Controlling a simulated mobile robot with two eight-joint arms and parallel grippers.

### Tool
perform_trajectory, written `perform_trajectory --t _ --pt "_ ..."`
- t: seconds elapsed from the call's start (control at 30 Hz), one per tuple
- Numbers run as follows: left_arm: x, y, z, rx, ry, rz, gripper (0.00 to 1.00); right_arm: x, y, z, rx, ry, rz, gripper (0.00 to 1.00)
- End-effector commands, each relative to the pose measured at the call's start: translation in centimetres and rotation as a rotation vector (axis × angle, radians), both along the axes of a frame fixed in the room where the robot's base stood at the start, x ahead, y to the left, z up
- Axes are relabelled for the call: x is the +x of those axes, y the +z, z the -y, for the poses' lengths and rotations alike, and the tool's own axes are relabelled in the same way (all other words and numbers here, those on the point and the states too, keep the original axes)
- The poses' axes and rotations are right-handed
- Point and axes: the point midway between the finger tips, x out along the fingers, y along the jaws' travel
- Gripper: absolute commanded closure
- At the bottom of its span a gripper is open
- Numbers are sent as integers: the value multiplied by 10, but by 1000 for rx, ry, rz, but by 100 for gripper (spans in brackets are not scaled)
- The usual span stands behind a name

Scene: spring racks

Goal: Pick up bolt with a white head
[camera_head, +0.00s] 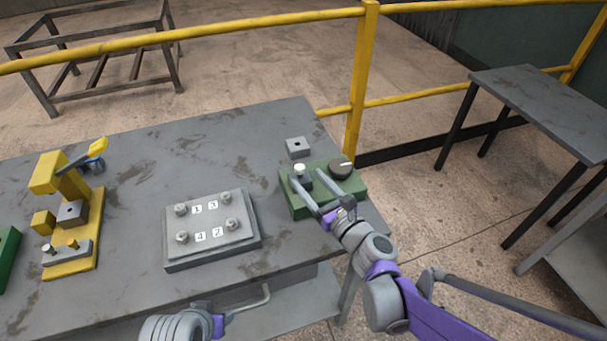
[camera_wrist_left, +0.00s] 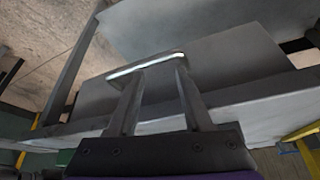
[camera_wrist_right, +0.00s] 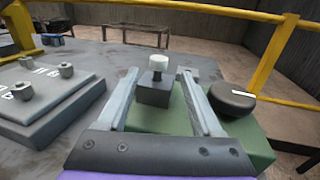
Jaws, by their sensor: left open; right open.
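The bolt with a white head (camera_head: 300,168) stands upright in a dark grey block on a green box; the right wrist view shows its white head (camera_wrist_right: 158,62) and dark shank. My right gripper (camera_head: 311,172) is open, its fingers apart over the green box. In the right wrist view the bolt and block show between the two fingers (camera_wrist_right: 160,85), with no finger visibly touching the bolt. My left gripper (camera_wrist_left: 153,82) is open low at the table's front edge. A pale bar shows across its fingertips; I cannot tell whether they touch it.
The green box (camera_head: 297,207) carries a black knob (camera_head: 341,168). A grey plate (camera_head: 255,240) with several numbered bolts lies to its left, and a yellow press (camera_head: 80,265) stands farther left. A small grey block (camera_head: 298,147) sits behind the box. A yellow railing (camera_head: 359,90) runs behind the table.

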Motion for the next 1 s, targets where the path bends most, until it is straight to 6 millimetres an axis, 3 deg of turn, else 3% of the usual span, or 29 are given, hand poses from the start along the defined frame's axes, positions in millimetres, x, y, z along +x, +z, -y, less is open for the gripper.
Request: perform_trajectory --t 0.1,0.37,0.63,0.9,1.0 --pt "0 0 0 0 0 0 50 14 0 -9 -1 2 0 33" --pt "0 1 0 0 0 0 50 28 3 -18 -3 2 2 33" --pt "0 4 0 0 0 1 50 60 8 -39 -4 2 1 33" --pt "0 4 0 0 0 1 50 65 8 -41 -4 0 1 33" --pt "0 4 0 0 0 1 50 65 8 -41 -4 0 1 51"
